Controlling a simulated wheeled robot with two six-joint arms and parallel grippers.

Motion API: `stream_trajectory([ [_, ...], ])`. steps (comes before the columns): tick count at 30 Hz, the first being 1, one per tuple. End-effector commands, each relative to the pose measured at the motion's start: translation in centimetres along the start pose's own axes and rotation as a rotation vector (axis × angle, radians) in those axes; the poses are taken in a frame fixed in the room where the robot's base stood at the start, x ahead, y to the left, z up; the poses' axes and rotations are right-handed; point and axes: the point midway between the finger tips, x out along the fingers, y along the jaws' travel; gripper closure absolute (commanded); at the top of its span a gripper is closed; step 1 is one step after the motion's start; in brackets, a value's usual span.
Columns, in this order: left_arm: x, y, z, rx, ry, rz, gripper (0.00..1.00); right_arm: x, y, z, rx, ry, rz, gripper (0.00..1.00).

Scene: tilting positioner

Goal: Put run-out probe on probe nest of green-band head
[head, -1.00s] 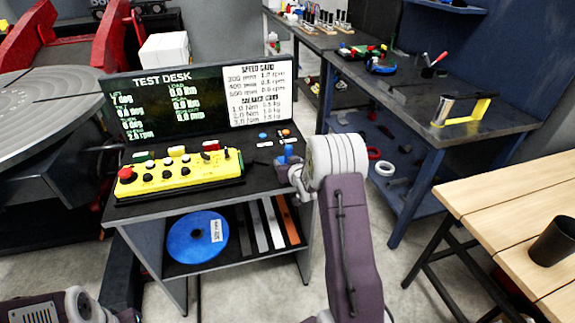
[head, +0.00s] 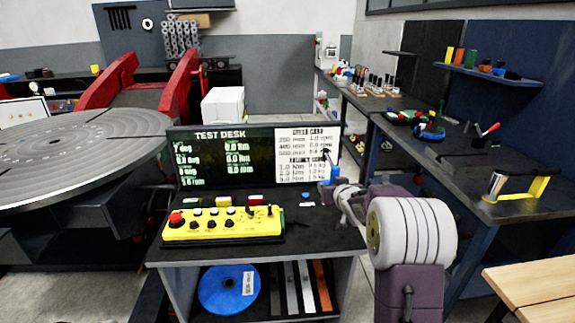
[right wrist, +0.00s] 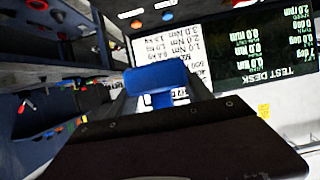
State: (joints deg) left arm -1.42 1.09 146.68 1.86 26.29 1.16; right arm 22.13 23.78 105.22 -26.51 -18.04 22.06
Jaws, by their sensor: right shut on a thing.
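My right gripper (head: 332,179) is shut on a small blue block with a thin dark stem, apparently the run-out probe (head: 327,168). It holds the probe up in front of the test desk's screen. The right wrist view shows the blue probe body (right wrist: 155,88) between the two fingers of the right gripper (right wrist: 158,95). I cannot make out the green-band head or its probe nest in these frames. My left gripper is not in view.
The test desk (head: 300,232) bears a yellow button box (head: 222,226) and a screen (head: 225,160). A large grey round table (head: 75,150) with red arms (head: 180,85) stands left. A blue workbench (head: 440,150) is behind on the right, a wooden table (head: 535,290) at lower right.

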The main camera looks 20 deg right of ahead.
Motion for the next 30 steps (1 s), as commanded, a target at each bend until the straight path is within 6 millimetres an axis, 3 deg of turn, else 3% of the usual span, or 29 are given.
stream_trajectory([
  [5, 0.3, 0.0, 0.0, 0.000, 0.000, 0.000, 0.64, 0.2, 0.0, 0.5, 0.000, 0.004, -0.001, 1.00],
  [24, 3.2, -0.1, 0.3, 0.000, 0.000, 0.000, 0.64, 5.5, 0.0, 13.2, 0.001, 0.001, 0.000, 1.00],
  [30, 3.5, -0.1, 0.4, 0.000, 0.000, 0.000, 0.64, 6.6, 0.0, 15.7, 0.000, 0.004, 0.000, 1.00],
])
